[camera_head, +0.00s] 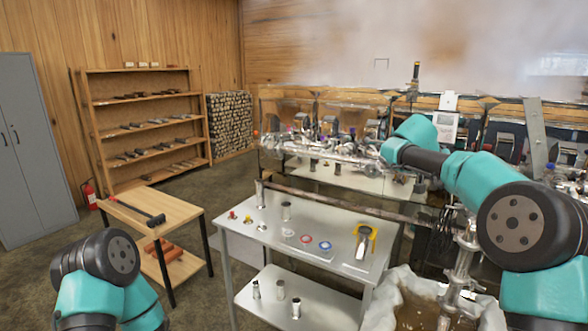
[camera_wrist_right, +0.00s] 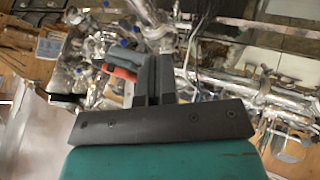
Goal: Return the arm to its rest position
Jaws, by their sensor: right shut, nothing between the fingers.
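My right arm comes in from the right in the head view, stretched across the pipework toward the back. Its teal wrist (camera_head: 415,135) is beside the shiny metal pipes (camera_head: 335,150); the fingers cannot be made out there. In the right wrist view my right gripper (camera_wrist_right: 153,62) has its dark fingers together, with nothing between them. A grey and red handle (camera_wrist_right: 122,70) shows just left of the fingers; I cannot tell whether they touch. My left arm (camera_head: 105,265) is folded at the lower left, and its gripper is out of view.
A metal table (camera_head: 250,235) with small cups, coloured rings and a yellow piece stands in the middle. A wooden table (camera_head: 185,212) holds a hammer-like tool. Shelves (camera_head: 145,125) and a grey cabinet (camera_head: 30,150) stand at left.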

